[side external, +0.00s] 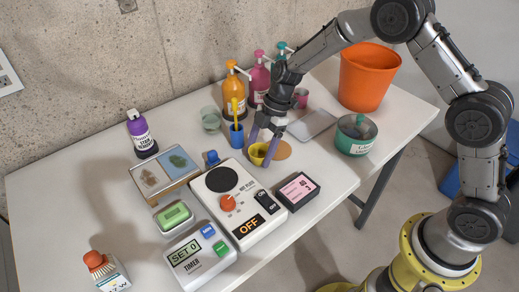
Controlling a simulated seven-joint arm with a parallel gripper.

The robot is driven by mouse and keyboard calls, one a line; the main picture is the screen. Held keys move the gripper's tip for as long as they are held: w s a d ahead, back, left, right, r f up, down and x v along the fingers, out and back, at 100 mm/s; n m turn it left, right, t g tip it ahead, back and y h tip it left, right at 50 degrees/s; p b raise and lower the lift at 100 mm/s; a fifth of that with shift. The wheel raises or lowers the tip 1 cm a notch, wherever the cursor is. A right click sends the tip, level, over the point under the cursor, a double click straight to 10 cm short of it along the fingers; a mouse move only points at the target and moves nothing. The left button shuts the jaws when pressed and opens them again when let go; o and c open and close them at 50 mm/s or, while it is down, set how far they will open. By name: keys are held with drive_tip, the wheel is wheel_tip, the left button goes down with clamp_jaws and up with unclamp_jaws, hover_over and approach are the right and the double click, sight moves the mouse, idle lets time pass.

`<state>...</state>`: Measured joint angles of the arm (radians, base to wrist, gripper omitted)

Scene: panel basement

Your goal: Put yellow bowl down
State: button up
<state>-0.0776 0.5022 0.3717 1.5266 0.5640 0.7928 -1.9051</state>
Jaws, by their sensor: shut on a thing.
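The small yellow bowl (257,152) is between the fingers of my gripper (264,143), close to the table top beside the hot plate (236,203). My gripper points down and is shut on the bowl. A round tan spot (283,150) on the table lies just right of the bowl. I cannot tell whether the bowl touches the table. The fingers hide part of it.
A blue cup (236,135) with a yellow item stands left of my gripper. Pump bottles (236,95) stand behind. An orange bucket (367,78) is at the back right.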

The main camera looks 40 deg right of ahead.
drive_tip(key=o, duration=1.3)
drive_tip(key=shift+v, duration=6.2)
